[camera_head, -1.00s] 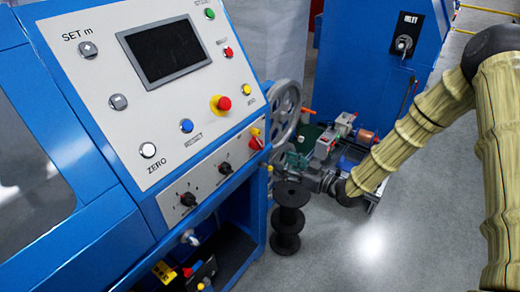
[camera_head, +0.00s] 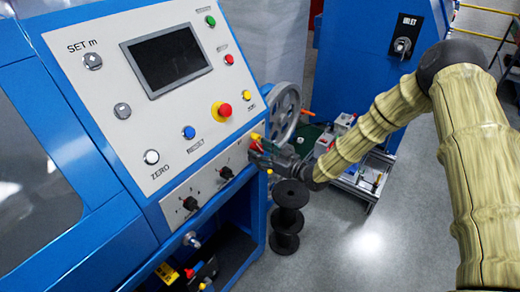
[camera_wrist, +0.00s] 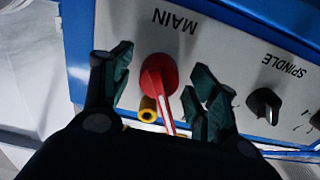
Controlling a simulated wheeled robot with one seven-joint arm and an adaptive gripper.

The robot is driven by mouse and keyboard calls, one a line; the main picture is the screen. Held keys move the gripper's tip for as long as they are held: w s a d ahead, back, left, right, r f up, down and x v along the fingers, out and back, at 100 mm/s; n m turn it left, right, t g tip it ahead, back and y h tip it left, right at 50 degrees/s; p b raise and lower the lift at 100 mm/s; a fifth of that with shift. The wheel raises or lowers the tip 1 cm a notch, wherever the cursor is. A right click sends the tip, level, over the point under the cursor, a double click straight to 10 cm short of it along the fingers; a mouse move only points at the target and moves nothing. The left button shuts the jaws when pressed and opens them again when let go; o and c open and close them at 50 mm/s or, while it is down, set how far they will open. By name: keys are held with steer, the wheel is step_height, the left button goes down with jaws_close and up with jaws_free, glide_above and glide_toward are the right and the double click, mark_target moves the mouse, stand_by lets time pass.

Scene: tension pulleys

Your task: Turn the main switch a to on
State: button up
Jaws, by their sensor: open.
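The main switch is a red knob (camera_wrist: 158,75) on a white panel (camera_wrist: 215,50), below the upside-down word MAIN in the wrist view. Its handle carries a white line that points to the picture's bottom. A yellow part (camera_wrist: 148,109) sits just beside it. In the head view the switch (camera_head: 256,138) is at the right end of the console's lower panel, partly hidden by my gripper. My gripper (camera_head: 264,157) is open, its two dark green finger pads on either side of the red knob, with visible gaps; I cannot tell any contact.
A black SPINDLE knob (camera_wrist: 264,104) sits to the right in the wrist view. Above the lower panel is a console (camera_head: 165,90) with a screen, buttons and a red emergency button (camera_head: 222,110). A handwheel (camera_head: 284,112) and black spool (camera_head: 288,215) stand close by my gripper.

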steer(key=shift+w+a, duration=0.1)
jaws_close()
stand_by(0.3)
